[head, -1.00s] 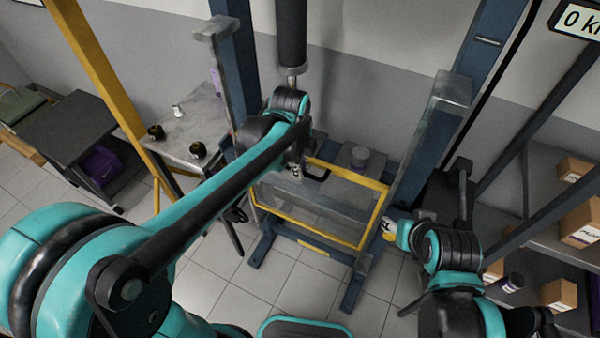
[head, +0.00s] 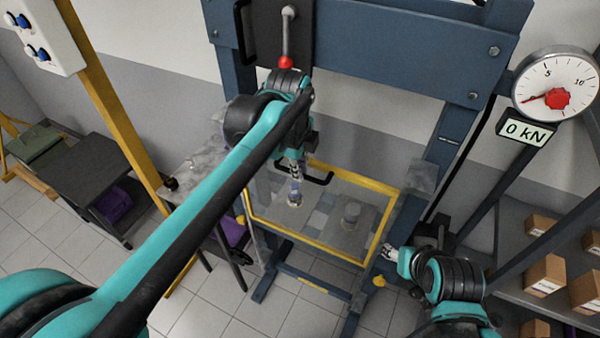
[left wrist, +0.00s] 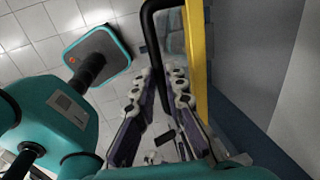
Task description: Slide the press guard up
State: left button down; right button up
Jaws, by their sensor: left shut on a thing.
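The press guard (head: 382,228) is a clear panel in a yellow frame at the front of the blue press. Its yellow frame edge also shows in the left wrist view (left wrist: 196,60). A black handle (head: 322,182) sits near its top edge, and shows as a dark loop in the left wrist view (left wrist: 147,30). My left gripper (head: 299,174) is shut on this handle; its fingers lie on both sides of the bar in the left wrist view (left wrist: 164,82). My right gripper (head: 389,252) is beside the guard's lower right corner; its fingers are too small to judge.
The blue press frame (head: 390,68) rises behind the guard, with a red-knobbed lever (head: 286,40) above my left gripper. A gauge (head: 556,90) and shelves of boxes (head: 545,275) are at right. A yellow post (head: 112,105) and a grey side table (head: 190,168) are at left.

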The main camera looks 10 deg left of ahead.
pick_arm(q)
jog(key=shift+r, duration=0.4)
jog(key=c, duration=1.6)
grip_release()
jog(key=shift+f, duration=0.1)
jog(key=shift+s+r, duration=0.1)
jog(key=shift+r, duration=0.3)
jog(key=r, duration=0.3)
jog(key=s+r, duration=0.1)
jog(key=r, duration=0.7)
jog(key=shift+s+a, duration=0.3)
jog(key=shift+s, duration=0.1)
jog(key=s+a+f+n+t+b, duration=0.1)
jog(key=s+a+f+n+b, duration=0.2)
jog(key=f+n+b, duration=0.4)
jog(key=s+a+f+n+t+b, duration=0.2)
jog(key=s+f+n+b, duration=0.3)
jog(key=f+b, duration=0.7)
jog(key=s+a+f+n+t+b, duration=0.2)
jog(key=f+n+b, duration=0.7)
jog(key=f, duration=2.1)
jog(key=shift+s+a+f+y+b, duration=0.15)
jog(key=shift+s+a+b, duration=0.25)
jog(key=shift+s+a, duration=0.2)
jog(key=shift+s+a+f+y+b, duration=0.1)
jog(key=shift+s+a+y+b, duration=0.05)
jog(key=shift+s+a+b, duration=0.4)
